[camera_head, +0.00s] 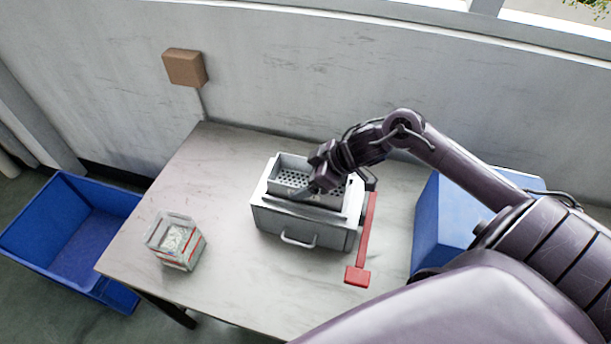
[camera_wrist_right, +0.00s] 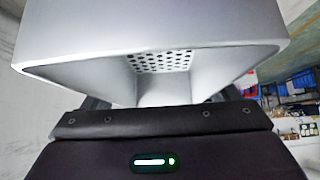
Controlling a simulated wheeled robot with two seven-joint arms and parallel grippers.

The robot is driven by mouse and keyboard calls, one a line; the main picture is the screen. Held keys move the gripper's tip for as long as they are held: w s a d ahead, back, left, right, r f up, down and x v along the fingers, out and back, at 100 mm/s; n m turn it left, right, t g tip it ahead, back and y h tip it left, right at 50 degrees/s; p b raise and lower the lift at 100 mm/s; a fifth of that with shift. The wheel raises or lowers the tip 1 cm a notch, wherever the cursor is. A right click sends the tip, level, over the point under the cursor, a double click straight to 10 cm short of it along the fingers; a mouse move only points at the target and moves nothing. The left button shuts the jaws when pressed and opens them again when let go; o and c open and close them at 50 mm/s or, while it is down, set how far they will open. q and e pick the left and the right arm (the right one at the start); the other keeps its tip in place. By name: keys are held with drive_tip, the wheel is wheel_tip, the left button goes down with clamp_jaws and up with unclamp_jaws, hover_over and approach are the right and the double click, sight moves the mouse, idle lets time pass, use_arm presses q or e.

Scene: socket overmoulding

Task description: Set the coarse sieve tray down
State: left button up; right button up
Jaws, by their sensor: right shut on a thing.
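The coarse sieve tray (camera_head: 292,164) is a grey box with a perforated floor, at the top of a light grey housing (camera_head: 300,228) with a front handle. I cannot tell whether it rests on the housing or hangs just above it. My right gripper (camera_head: 319,182) is shut on the tray at its right part and hides some of it. In the right wrist view the tray (camera_wrist_right: 150,40) fills the upper part, with its holes showing, close against my gripper. My left gripper is not in view.
A red lever (camera_head: 366,240) stands along the housing's right side. A clear container (camera_head: 175,240) with pale contents sits on the table (camera_head: 225,290) at left. Blue bins stand at the left (camera_head: 75,235) and right (camera_head: 440,225). The table's front left is clear.

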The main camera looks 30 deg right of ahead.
drive_tip(key=shift+f, duration=0.15)
drive_tip(key=o, duration=1.1)
drive_tip(key=shift+c, duration=0.2)
drive_tip(key=v, duration=1.2)
drive_tip(key=shift+p, duration=0.35)
